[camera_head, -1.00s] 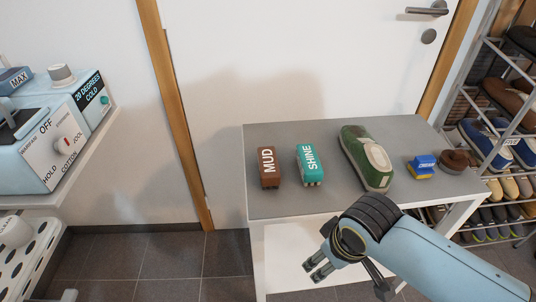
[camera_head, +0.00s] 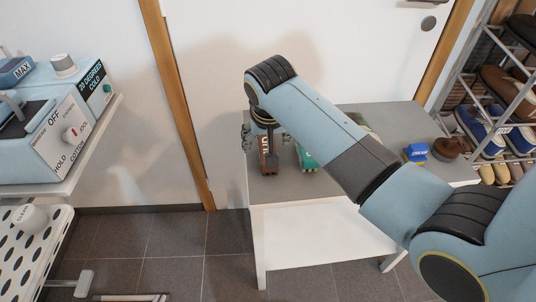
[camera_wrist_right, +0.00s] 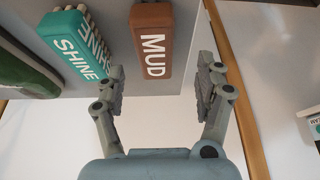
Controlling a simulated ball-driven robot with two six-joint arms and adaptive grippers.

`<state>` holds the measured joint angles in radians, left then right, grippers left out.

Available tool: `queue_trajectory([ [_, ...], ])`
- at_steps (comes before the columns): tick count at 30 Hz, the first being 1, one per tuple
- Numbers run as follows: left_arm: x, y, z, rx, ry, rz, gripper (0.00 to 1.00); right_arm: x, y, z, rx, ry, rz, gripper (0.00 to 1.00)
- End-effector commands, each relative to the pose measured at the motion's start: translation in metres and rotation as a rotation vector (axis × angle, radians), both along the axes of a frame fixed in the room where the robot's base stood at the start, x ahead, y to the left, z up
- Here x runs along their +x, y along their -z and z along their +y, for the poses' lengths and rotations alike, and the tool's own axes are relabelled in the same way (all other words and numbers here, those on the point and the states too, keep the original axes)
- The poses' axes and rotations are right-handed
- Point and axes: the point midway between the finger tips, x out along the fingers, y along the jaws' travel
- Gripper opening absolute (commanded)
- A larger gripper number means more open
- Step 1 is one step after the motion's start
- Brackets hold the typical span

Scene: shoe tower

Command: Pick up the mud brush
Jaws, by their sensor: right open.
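The mud brush (camera_head: 265,163) is a brown block with white MUD lettering. It lies at the left end of the grey table top, partly hidden by my right gripper (camera_head: 258,140) in the head view. In the right wrist view the mud brush (camera_wrist_right: 152,40) lies just beyond the fingertips of my right gripper (camera_wrist_right: 162,80). The gripper is open and empty, with its two fingers apart and the brush ahead of the gap, slightly left of its middle. My left gripper is not in view.
The teal shine brush (camera_wrist_right: 78,45) lies close beside the mud brush. A green shoe (camera_wrist_right: 25,70) lies past it. A shoe rack (camera_head: 490,110) stands at right.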

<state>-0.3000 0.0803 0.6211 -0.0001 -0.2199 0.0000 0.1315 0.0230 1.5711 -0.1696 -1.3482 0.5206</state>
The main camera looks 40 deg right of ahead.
Motion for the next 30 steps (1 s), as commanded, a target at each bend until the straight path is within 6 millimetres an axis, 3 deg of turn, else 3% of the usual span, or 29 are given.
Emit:
queue_trajectory([
  [12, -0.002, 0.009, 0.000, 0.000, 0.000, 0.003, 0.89, 0.014, 0.049, -0.015, 0.000, 0.000, 0.000, 0.71],
  [30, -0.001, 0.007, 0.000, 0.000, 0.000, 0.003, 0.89, 0.014, 0.052, -0.016, 0.000, -0.001, 0.000, 0.71],
])
